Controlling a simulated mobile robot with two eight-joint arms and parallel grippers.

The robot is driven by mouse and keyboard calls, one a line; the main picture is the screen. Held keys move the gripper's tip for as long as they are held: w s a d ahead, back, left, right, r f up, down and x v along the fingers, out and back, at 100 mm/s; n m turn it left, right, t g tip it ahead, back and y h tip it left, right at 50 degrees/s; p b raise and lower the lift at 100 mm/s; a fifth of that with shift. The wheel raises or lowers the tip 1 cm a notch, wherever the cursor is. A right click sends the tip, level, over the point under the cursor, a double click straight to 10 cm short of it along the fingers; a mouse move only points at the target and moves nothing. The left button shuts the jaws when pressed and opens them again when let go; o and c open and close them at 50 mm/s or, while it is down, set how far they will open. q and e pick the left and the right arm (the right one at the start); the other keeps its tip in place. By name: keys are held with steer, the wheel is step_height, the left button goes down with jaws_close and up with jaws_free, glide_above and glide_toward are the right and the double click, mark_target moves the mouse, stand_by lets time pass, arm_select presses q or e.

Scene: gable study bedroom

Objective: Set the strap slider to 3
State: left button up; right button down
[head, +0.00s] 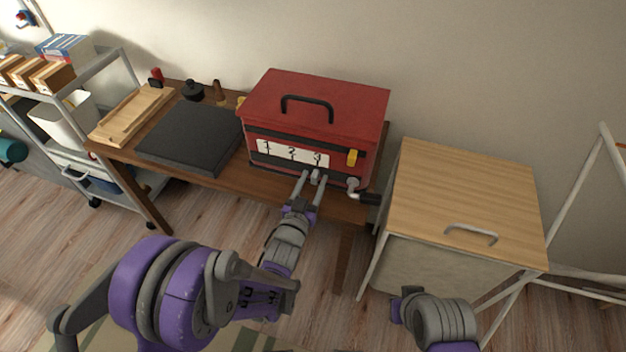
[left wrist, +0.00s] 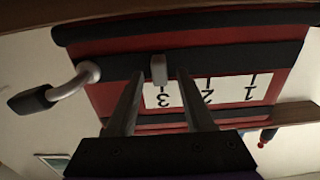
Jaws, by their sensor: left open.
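A red box (head: 318,105) with a black top handle stands on the brown table. Its front has a white strip (head: 290,154) marked 1, 2, 3 and black bands. The small light-grey slider (left wrist: 158,70) sits on the black strap, lined up closely with the 3 mark; the strip appears upside down in the left wrist view. In the head view the slider (head: 314,177) is below the 3. My left gripper (head: 313,178) is open, one finger on each side of the slider, with visible gaps in the left wrist view. My right gripper's jaws are not seen.
A crank (head: 356,190) with a dark grip sticks out beside the slider at the box's right. A yellow tab (head: 352,158) is on the front. A dark flat pad (head: 190,137) lies left; a wooden-topped cabinet (head: 465,195) stands right.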

arm_select(q)
steer(key=v, duration=1)
steer(key=shift+s+b, duration=0.25)
steer(key=shift+b, duration=0.15)
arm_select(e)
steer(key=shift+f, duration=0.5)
arm_select(q)
steer(key=shift+a+r, duration=0.1)
steer(key=s+a+f+n+g+y, duration=0.25)
steer(key=a+g+y, duration=0.25)
steer(key=a, duration=0.4)
steer(key=s+a+n+g, duration=0.1)
steer(key=s+a+g, duration=0.25)
steer(key=s, duration=0.55)
steer(key=s+a+g, duration=0.2)
steer(key=s+g, duration=0.2)
steer(key=s, duration=0.5)
step_height(320, 180, up, 18)
steer(key=w+p, duration=0.2)
steer(key=p, duration=1.4)
steer(key=shift+d+t+y, duration=0.2)
steer(key=shift+t+y, duration=0.1)
steer(key=shift+t, duration=0.05)
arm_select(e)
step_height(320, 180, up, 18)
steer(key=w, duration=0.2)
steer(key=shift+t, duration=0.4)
